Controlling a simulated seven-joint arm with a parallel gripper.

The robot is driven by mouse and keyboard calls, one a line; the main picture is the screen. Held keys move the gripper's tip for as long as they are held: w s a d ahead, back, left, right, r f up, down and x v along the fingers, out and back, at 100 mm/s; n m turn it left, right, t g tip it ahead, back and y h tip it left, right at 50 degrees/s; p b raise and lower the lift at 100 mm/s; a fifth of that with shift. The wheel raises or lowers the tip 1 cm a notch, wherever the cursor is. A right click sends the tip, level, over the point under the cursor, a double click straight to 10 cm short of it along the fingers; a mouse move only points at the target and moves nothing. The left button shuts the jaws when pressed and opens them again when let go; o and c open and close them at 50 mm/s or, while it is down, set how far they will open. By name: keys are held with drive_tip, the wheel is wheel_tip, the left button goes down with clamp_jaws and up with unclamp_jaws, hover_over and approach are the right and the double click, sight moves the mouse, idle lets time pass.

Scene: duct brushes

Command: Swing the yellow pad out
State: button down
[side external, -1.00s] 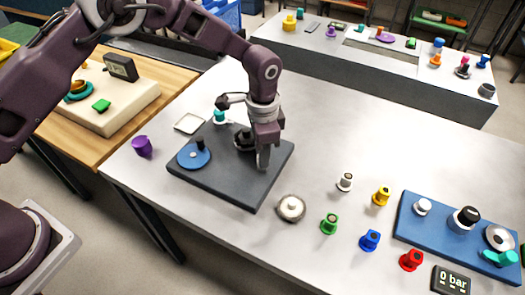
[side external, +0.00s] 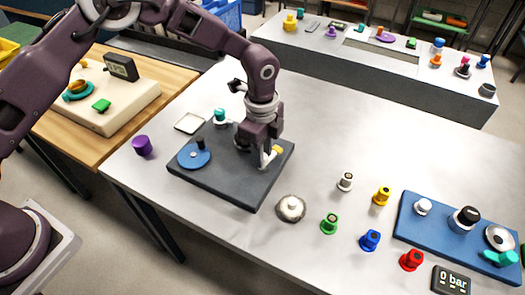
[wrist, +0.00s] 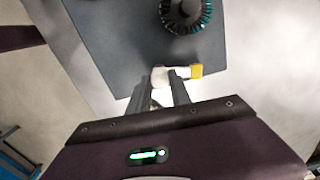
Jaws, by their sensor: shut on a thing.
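The yellow pad (side external: 277,150) shows at the right edge of the dark grey board (side external: 215,187), just right of my gripper (side external: 265,160). In the wrist view the yellow pad (wrist: 197,71) sits on the right end of a short whitish piece (wrist: 160,76). My gripper (wrist: 171,88) is shut on this whitish piece, beside the yellow part. A dark round brush with teal bristles (wrist: 186,12) stands on the board beyond the pad, with a gap between them. My gripper partly hides the brush in the side view.
A round whitish brush (side external: 291,208) lies just off the board's front right. Several coloured pegs and a blue panel (side external: 440,225) stand further right.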

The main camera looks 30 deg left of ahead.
drive_tip(key=shift+w+m, duration=0.1)
drive_tip(key=shift+m, duration=0.2)
idle(0.4)
drive_tip(key=c, duration=1.2)
unclamp_jaws()
wheel_tip(320, 180, up, 7)
drive_tip(key=shift+r, duration=0.1)
